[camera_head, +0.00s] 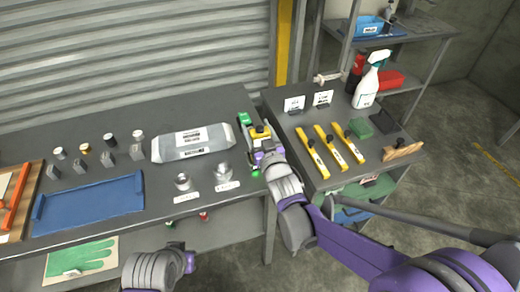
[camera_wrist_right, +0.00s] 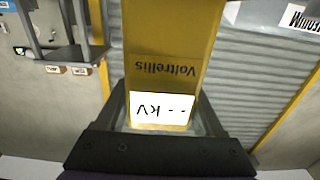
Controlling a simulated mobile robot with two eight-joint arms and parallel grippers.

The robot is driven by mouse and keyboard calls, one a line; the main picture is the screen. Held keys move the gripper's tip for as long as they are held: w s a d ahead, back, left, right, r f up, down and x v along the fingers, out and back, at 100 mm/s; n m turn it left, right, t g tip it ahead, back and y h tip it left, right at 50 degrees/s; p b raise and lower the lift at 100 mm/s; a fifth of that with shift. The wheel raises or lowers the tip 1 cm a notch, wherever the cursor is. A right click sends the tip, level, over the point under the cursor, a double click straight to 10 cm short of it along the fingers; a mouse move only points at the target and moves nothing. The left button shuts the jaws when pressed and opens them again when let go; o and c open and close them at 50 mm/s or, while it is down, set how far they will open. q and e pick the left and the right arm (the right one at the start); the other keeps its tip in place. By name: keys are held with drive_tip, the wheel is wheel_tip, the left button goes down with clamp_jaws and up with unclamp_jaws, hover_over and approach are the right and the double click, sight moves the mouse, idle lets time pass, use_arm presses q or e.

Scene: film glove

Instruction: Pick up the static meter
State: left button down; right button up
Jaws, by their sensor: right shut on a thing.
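The static meter is a yellow, box-shaped device with "Voltrellis" lettering and a white "-- kV" display. It fills the middle of the right wrist view (camera_wrist_right: 160,70), with its lettering upside down. My right gripper (camera_head: 259,140) is shut on it, with a jaw on each side. In the head view only a small yellow part of the meter (camera_head: 260,131) shows between the jaws, over the gap between the left table and the right bench. Its height above them is hard to tell. My left arm shows at the bottom, but its gripper does not.
The left table (camera_head: 150,222) holds a grey packet (camera_head: 192,142), a blue tray (camera_head: 88,203) and several small metal weights. The right bench carries several yellow tools (camera_head: 325,135), a spray bottle (camera_head: 367,85) and a brush (camera_head: 402,150). A shelf rack stands behind.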

drive_tip(key=shift+r, duration=0.1)
clamp_jaws()
wheel_tip(320, 180, up, 10)
drive_tip(key=p, duration=0.1)
idle(0.9)
